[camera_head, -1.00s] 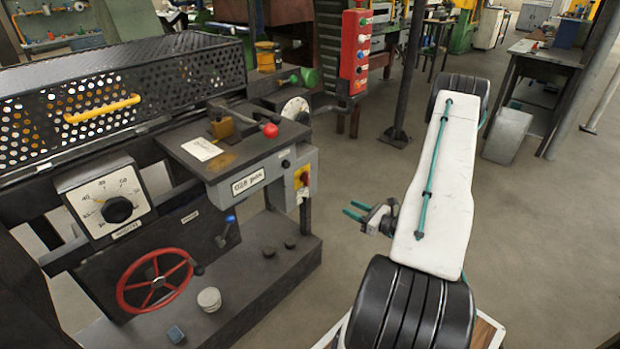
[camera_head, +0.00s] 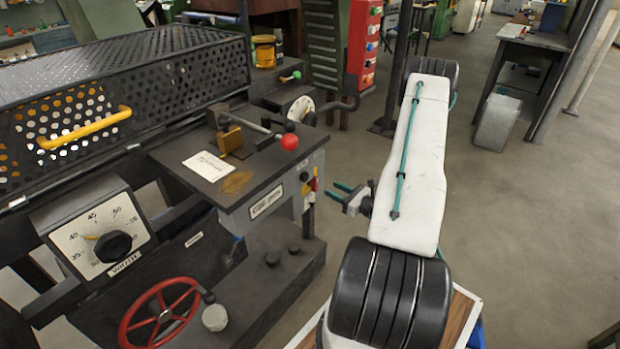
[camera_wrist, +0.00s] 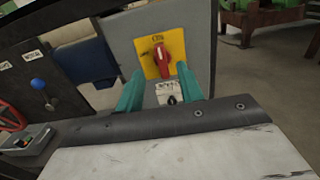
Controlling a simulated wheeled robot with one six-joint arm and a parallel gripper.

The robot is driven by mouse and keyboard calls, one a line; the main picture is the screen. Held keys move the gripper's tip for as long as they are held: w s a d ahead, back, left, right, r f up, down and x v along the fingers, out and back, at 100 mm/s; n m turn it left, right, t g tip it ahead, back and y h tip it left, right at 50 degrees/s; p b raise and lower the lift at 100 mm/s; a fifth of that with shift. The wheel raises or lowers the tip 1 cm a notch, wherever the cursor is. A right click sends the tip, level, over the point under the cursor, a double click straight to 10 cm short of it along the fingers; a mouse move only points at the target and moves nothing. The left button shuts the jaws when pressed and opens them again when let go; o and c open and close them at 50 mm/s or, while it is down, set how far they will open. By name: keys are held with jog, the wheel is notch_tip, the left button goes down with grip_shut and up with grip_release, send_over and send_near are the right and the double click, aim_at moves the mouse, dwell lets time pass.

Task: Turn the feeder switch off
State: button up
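A red rotary knob (camera_wrist: 164,58) sits on a yellow plate (camera_wrist: 147,48) on the machine's grey side panel. Below it is a small dark switch (camera_wrist: 171,99) on a whitish plate, its label too blurred to read. I cannot tell for sure which is the feeder switch. In the head view the yellow plate (camera_head: 312,184) shows edge-on at the machine's right side. My gripper (camera_wrist: 160,70) is open and empty. Its teal fingers lie either side of the lower switch, below the red knob; contact cannot be told. The head view shows my gripper (camera_head: 333,189) just right of the panel.
The machine has a red handwheel (camera_head: 160,318), a width dial (camera_head: 105,240), a red-ball lever (camera_head: 289,142) and a perforated guard (camera_head: 120,105). A red button column (camera_head: 364,50) stands behind. A dark bench (camera_head: 530,45) stands back right. Floor right of my arm is open.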

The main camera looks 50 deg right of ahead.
aim_at(317, 181)
jog(key=w, duration=0.7)
jog(key=shift+w+a, duration=0.3)
jog(key=shift+w, duration=0.05)
grip_shut()
